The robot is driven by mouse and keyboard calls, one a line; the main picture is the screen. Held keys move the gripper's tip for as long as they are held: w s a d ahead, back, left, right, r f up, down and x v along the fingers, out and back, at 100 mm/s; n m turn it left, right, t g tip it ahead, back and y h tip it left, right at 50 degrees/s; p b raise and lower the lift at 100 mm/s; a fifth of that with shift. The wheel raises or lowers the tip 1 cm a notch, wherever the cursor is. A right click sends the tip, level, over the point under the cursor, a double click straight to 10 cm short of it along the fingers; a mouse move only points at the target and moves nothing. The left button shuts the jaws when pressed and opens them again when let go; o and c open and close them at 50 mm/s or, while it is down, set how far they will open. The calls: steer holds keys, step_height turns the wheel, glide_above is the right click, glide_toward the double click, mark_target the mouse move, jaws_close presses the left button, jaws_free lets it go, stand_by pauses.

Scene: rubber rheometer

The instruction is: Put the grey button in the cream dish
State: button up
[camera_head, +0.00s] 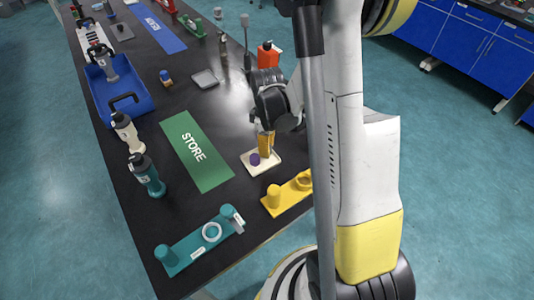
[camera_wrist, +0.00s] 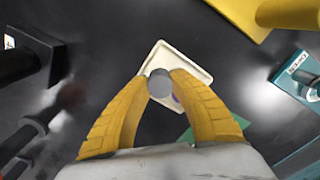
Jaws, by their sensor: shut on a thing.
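The cream dish (camera_head: 273,163) lies on the black table to the right of the green STORE mat; a purple thing (camera_head: 255,159) is in it. The dish (camera_wrist: 190,62) also shows in the wrist view, partly behind my fingers. My gripper (camera_head: 265,154) is over the dish with its yellow fingers pointing down. In the wrist view my gripper (camera_wrist: 160,87) is shut on the round grey button (camera_wrist: 160,82), which appears over the dish. The gap between button and dish floor cannot be told. The button is hidden in the head view.
A yellow fixture (camera_head: 283,201) stands just in front of the dish, and a teal fixture (camera_head: 200,244) is nearer the front edge. The green STORE mat (camera_head: 197,152) is bare. Bottles (camera_head: 147,176) and a blue tray (camera_head: 139,103) stand at left. A red container (camera_head: 268,56) stands behind my gripper.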

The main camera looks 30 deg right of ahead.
step_height(320, 180, down, 2)
steer(key=shift+f+b, duration=0.25)
steer(key=shift+b, duration=0.1)
steer(key=shift+r, duration=0.15)
steer(key=o, duration=0.7)
